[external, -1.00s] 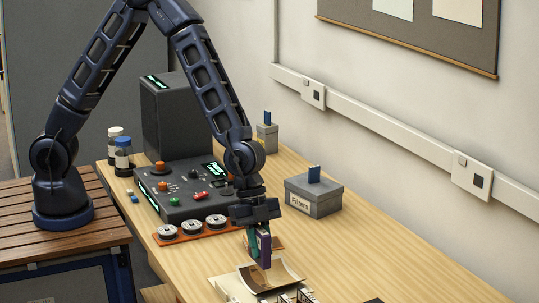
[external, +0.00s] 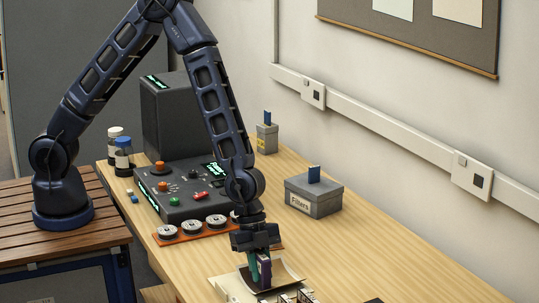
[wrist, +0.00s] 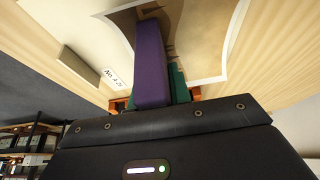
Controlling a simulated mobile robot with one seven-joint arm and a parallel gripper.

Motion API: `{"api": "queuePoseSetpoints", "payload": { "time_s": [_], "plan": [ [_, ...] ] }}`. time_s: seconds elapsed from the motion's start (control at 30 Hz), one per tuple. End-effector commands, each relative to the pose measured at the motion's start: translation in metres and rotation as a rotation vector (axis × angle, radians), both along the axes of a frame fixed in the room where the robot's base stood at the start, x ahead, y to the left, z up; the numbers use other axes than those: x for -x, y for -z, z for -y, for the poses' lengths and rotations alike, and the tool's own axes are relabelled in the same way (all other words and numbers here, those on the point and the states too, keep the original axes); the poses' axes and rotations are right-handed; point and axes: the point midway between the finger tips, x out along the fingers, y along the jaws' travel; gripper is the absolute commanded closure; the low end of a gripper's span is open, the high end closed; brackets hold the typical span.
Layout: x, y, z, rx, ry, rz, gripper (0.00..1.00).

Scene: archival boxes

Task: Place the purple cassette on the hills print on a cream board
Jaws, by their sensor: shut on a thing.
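My gripper (external: 260,258) is shut on the purple cassette (external: 265,272), which hangs upright below it. In the wrist view the cassette (wrist: 151,62) runs out from between the orange fingertips, with a teal-green piece (wrist: 178,84) beside it; I cannot tell whether that piece belongs to the cassette. The hills print (external: 288,272), pale-edged and curled, lies below on a cream board (external: 222,287). In the wrist view the print (wrist: 205,45) shows brown hill shapes behind the cassette. The cassette's lower end overlaps the print; whether they touch is unclear.
A row of round tins (external: 193,227) on an orange strip and a dark control box (external: 185,190) stand behind the gripper. A grey Filters box (external: 314,197) stands to the right. Small black-and-white items (external: 303,296) lie at the near edge.

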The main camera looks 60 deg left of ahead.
Motion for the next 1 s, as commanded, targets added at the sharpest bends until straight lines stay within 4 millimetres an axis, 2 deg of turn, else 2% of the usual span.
{"api": "queuePoseSetpoints", "payload": {
  "time_s": [0.03,0.07,0.17,0.57,0.77,1.0],
  "plan": [
    [0.0,0.001,0.0,0.0,0.0,0.0,1.0],
    [0.0,0.001,0.0,0.0,0.0,0.0,0.76],
    [0.0,0.001,0.0,0.0,0.0,0.0,0.58],
    [0.0,-0.005,-0.001,0.0,-0.001,0.0,0.58],
    [-0.001,-0.029,-0.012,0.001,-0.002,0.001,0.58],
    [-0.001,-0.069,-0.028,0.001,-0.003,0.002,0.58]
  ]
}}
